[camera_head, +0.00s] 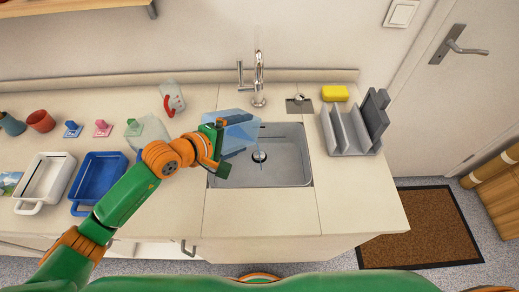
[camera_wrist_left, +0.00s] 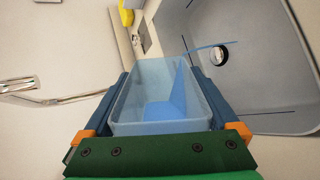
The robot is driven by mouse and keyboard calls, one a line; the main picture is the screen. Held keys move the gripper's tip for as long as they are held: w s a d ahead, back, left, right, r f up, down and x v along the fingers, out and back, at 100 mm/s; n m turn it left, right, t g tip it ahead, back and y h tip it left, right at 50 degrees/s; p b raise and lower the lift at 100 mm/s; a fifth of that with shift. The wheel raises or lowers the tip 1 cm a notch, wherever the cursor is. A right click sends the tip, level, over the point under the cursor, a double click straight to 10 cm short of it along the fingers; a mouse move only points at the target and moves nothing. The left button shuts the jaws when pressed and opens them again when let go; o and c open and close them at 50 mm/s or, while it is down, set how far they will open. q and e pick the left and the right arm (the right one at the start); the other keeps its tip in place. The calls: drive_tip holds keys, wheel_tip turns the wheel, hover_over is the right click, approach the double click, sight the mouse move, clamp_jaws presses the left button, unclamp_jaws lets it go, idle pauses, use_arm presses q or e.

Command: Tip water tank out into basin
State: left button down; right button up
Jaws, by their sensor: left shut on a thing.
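The water tank (camera_head: 240,130) is a clear, light-blue open box. My left gripper (camera_head: 213,150) is shut on it and holds it over the left part of the basin. In the left wrist view the tank (camera_wrist_left: 160,85) sits between the two fingers of my left gripper (camera_wrist_left: 160,110), with blue water slanting inside it. A thin blue stream leaves its edge towards the drain. The basin (camera_head: 285,172) is a grey sink set into the counter; its wall also shows in the left wrist view (camera_wrist_left: 265,90). My right gripper is not in view.
A tap (camera_head: 258,80) stands behind the basin. A yellow sponge (camera_head: 335,93) and a grey rack (camera_head: 350,130) are to the right. A white tray (camera_head: 45,182), a blue tray (camera_head: 98,180) and several small items lie left. The counter's front right is clear.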

sight(248, 128)
use_arm(q)
drive_tip(key=shift+s+d+r+m+t+y, duration=0.1)
drive_tip(key=shift+s+d+m+t+y, duration=0.15)
drive_tip(key=shift+d+m+t+y, duration=0.05)
idle(0.8)
drive_tip(key=shift+s+d, duration=0.1)
drive_tip(key=shift+d, duration=0.05)
idle(0.3)
drive_tip(key=w+a+n+b, duration=0.1)
drive_tip(key=w+a+f+g+h+b, duration=0.1)
drive_tip(key=b, duration=0.1)
drive_tip(key=shift+w+a+f+n+h, duration=0.1)
drive_tip(key=shift+a+n+h, duration=0.2)
drive_tip(key=shift+a+n, duration=0.1)
drive_tip(key=n+b, duration=0.1)
drive_tip(key=b, duration=0.1)
drive_tip(key=a+g+h+b, duration=0.1)
drive_tip(key=b, duration=0.2)
drive_tip(key=shift+w+f+n+b, duration=0.2)
drive_tip(key=shift+w+n+b, duration=0.15)
drive_tip(key=shift+w+n, duration=0.05)
drive_tip(key=w+a+r+n+h+b, duration=0.4)
drive_tip(key=w+a+r+n+h, duration=0.1)
drive_tip(key=r, duration=0.5)
drive_tip(key=shift+w+a+r+n+g+h, duration=0.35)
drive_tip(key=shift+a+n+h, duration=0.5)
drive_tip(key=shift+n, duration=0.75)
drive_tip(key=shift+a+f, duration=0.1)
